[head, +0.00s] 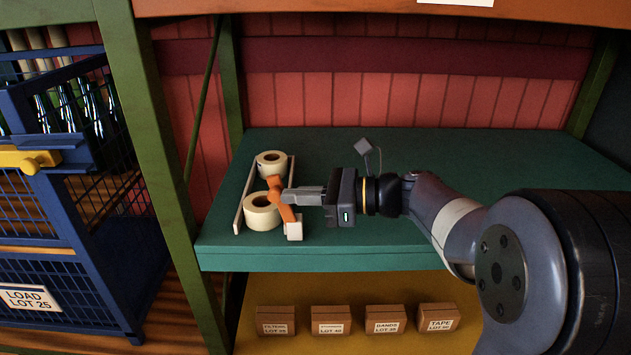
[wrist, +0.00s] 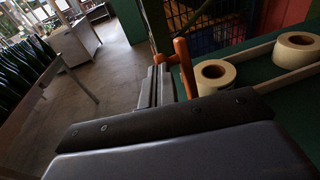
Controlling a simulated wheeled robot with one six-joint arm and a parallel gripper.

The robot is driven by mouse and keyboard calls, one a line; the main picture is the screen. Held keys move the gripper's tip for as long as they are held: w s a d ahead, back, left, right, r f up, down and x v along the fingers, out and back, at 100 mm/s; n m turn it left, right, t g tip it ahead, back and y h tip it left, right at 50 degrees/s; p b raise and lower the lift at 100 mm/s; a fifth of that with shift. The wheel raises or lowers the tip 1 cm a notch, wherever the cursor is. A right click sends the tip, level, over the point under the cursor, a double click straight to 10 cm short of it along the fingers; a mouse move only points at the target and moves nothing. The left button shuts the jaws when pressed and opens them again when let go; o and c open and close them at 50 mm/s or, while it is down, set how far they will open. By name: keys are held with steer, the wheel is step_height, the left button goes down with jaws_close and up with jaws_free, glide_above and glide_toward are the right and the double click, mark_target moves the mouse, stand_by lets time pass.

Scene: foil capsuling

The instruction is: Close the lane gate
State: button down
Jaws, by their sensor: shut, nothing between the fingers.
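The lane is a pair of pale rails (head: 240,212) on the green shelf, with a cream roll (head: 271,158) at the back and another cream roll (head: 262,212) nearer the front edge. The orange lane gate (head: 289,212) slants along the right side of the front roll, by a pale block (head: 294,231). It also shows upright in the wrist view (wrist: 186,72). My gripper (head: 287,196) is shut and empty, its fingertips right against or beside the orange gate; I cannot tell if they touch. The gripper hides part of the right rail.
The green shelf (head: 480,170) is clear to the right. A green post (head: 150,150) and a blue cage (head: 75,215) with bottles stand left. Small brown boxes (head: 331,318) sit on the lower shelf. An orange beam (head: 350,8) crosses above.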

steer(key=shift+h, duration=0.7)
steer(key=shift+w+a+f+b, duration=0.1)
steer(key=shift+a+f+b, duration=0.15)
steer(key=shift+a+f, duration=1.3)
steer(key=shift+w+a+f+b, duration=0.2)
steer(key=shift+a+f, duration=0.55)
steer(key=shift+a, duration=1.6)
steer(key=shift+s+a+f+b, duration=0.1)
steer(key=shift+a+f+b, duration=0.2)
steer(key=shift+a+f, duration=1.25)
steer(key=shift+a+r, duration=0.35)
steer(key=shift+a, duration=0.05)
steer(key=shift+r, duration=0.1)
